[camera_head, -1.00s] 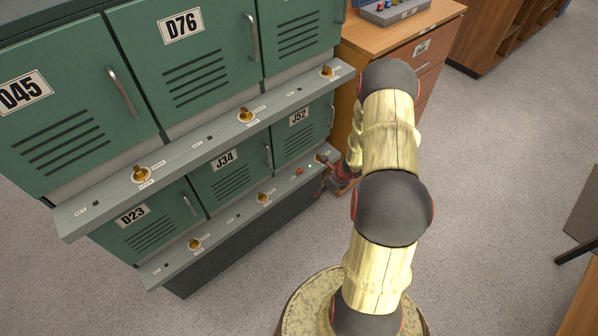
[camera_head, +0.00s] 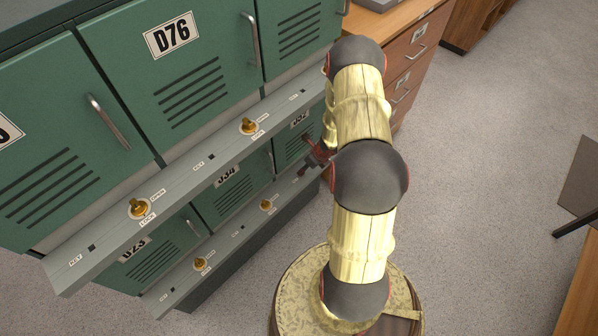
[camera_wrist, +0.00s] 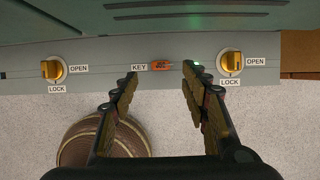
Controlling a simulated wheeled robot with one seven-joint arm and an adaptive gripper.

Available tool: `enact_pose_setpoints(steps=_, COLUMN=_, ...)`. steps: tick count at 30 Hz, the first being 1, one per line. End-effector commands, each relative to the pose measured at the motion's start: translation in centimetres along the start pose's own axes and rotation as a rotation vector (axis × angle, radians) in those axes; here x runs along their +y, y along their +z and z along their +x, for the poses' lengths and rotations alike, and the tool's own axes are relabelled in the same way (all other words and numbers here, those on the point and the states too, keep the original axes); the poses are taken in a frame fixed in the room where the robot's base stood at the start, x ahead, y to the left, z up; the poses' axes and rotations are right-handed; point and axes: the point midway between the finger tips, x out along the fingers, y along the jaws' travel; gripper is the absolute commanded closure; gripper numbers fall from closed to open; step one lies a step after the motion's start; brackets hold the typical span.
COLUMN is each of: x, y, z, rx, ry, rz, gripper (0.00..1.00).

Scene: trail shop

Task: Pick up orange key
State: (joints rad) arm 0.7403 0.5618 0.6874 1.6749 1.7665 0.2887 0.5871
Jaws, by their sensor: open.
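The orange key (camera_wrist: 161,66) sits on the grey ledge beside the KEY label in the wrist view, between and just beyond my fingertips. My gripper (camera_wrist: 160,72) is open there, with one finger on each side of the key and nothing held. In the head view my gripper (camera_head: 312,165) is at the right end of the lower ledge, near locker J52. The key is hidden or too small to tell in the head view.
Golden lock knobs (camera_wrist: 53,69) and (camera_wrist: 231,63) stand on the ledge to both sides of my fingers. The upper ledge (camera_head: 180,175) juts out above the lower one. A wooden drawer cabinet (camera_head: 415,60) is behind my arm.

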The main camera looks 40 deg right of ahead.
Motion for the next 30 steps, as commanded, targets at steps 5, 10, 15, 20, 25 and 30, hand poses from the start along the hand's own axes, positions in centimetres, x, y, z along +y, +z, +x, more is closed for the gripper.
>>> enact_pose_setpoints(steps=5, x=0.0, y=-0.1, z=1.5, rx=0.0, ry=0.0, rz=0.001, gripper=0.55)
enact_pose_setpoints(steps=10, x=-0.1, y=-0.1, z=3.8, rx=0.0, ry=0.0, rz=0.0, gripper=0.55)
enact_pose_setpoints(steps=15, x=-0.1, y=-0.1, z=5.9, rx=0.0, ry=0.001, rz=0.001, gripper=0.55)
enact_pose_setpoints(steps=20, x=-0.1, y=0.1, z=6.0, rx=-0.001, ry=-0.001, rz=0.0, gripper=0.55)
enact_pose_setpoints(steps=25, x=-0.1, y=0.0, z=6.0, rx=-0.001, ry=-0.001, rz=0.0, gripper=0.59)
enact_pose_setpoints(steps=30, x=-0.1, y=0.0, z=6.0, rx=-0.001, ry=0.0, rz=0.001, gripper=0.69)
